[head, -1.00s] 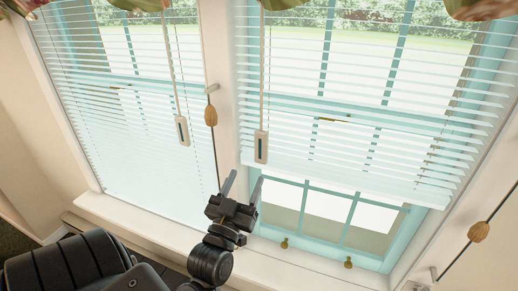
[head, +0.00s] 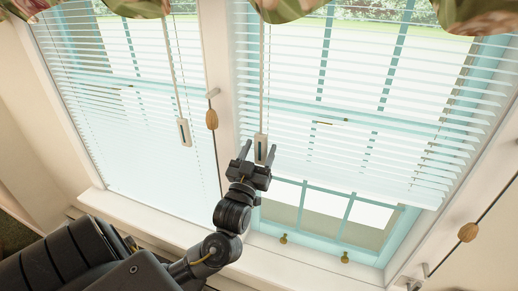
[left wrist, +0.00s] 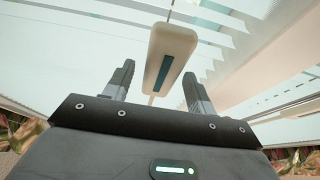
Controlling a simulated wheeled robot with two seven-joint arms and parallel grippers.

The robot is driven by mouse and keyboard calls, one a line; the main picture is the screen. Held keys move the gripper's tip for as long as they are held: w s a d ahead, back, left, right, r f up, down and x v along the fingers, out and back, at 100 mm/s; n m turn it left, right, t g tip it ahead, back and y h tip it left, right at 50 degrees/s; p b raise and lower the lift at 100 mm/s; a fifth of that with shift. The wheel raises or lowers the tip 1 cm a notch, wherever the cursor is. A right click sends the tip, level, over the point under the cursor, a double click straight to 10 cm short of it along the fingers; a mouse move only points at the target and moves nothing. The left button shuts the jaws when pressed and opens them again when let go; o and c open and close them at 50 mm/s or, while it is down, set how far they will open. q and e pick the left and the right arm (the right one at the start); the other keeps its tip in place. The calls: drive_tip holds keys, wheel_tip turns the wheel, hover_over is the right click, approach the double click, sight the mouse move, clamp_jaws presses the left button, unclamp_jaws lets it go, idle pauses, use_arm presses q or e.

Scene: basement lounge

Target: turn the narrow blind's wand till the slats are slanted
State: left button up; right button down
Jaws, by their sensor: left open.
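Two white blinds hang side by side: a left blind (head: 120,140), which looks narrower, and a wider right blind (head: 370,150). Their slats show gaps with the outdoors visible between them. The left blind's wand has a pale handle with a dark stripe (head: 183,131). The right blind's wand has a similar handle (head: 261,146), hanging by the post between the windows. My left gripper (head: 259,150) is open at the right blind's handle. In the left wrist view this handle (left wrist: 168,55) appears between and beyond the open fingers (left wrist: 157,80), not clamped. My right gripper is out of view.
A cord with a wooden knob (head: 212,119) hangs at the middle post, close to my left arm. Another knob (head: 468,232) hangs at the right. The white sill (head: 160,227) runs below. Floral fabric (head: 470,15) hangs along the top.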

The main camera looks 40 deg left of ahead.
use_arm(q)
drive_tip(key=c, duration=1)
